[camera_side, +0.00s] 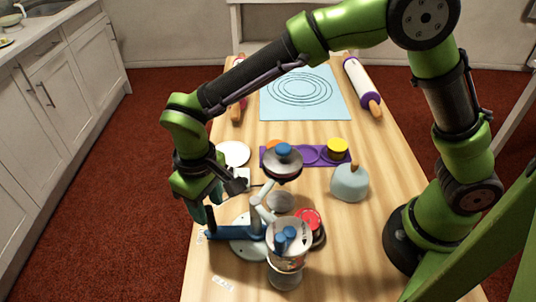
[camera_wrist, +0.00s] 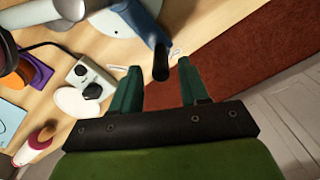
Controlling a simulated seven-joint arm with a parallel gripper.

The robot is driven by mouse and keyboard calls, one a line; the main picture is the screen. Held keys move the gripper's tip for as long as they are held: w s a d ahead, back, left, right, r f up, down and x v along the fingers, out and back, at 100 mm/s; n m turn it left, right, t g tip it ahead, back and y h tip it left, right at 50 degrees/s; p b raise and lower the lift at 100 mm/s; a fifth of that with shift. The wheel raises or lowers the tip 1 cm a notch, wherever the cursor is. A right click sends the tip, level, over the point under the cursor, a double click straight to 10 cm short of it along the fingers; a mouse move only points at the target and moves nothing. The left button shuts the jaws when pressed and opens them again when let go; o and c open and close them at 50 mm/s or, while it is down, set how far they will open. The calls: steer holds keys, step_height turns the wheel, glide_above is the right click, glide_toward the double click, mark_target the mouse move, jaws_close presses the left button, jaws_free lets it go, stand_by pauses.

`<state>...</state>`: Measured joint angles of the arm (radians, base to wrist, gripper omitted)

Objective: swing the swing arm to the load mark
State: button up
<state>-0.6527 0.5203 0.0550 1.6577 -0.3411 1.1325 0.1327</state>
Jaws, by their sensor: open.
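The swing arm (camera_side: 228,233) is a blue bar reaching left from a grey post (camera_side: 257,213) on a round pale base (camera_side: 243,250). In the wrist view the blue swing arm (camera_wrist: 147,24) ends in a dark tip (camera_wrist: 161,62). My gripper (camera_side: 202,213) is over the bar's left end. In the wrist view the open fingers of my gripper (camera_wrist: 159,70) stand on either side of the dark tip, with gaps showing. A small white label (camera_side: 222,283) lies near the front left edge; its writing is unreadable, so I cannot tell which label is the load mark.
A small grey control box (camera_wrist: 88,77) is near my gripper.

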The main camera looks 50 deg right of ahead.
steer(key=shift+r, duration=3.45)
